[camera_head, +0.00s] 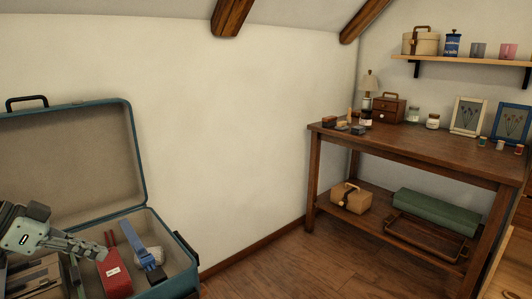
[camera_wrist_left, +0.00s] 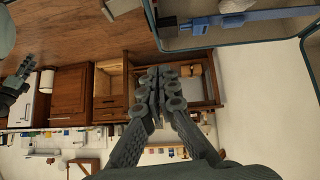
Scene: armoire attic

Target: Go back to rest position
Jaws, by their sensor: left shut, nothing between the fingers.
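My left gripper (camera_head: 104,252) comes in from the left in the head view, over the open suitcase (camera_head: 140,160). Its fingers are shut together with nothing between them. In the left wrist view the shut fingers of the left gripper (camera_wrist_left: 159,76) show at the centre, apart from everything around. A dark gripper-like part, which looks like my right gripper (camera_wrist_left: 17,82), shows small at the left edge of the left wrist view. Its fingers are too small to read.
The suitcase holds a red item (camera_head: 114,275), a blue strap-like item (camera_head: 144,252) and a pale roll (camera_head: 149,258). A wooden table (camera_head: 420,150) with small items stands at the right. A wall shelf (camera_head: 470,67) hangs above it. Wooden floor (camera_head: 300,275) between suitcase and table is clear.

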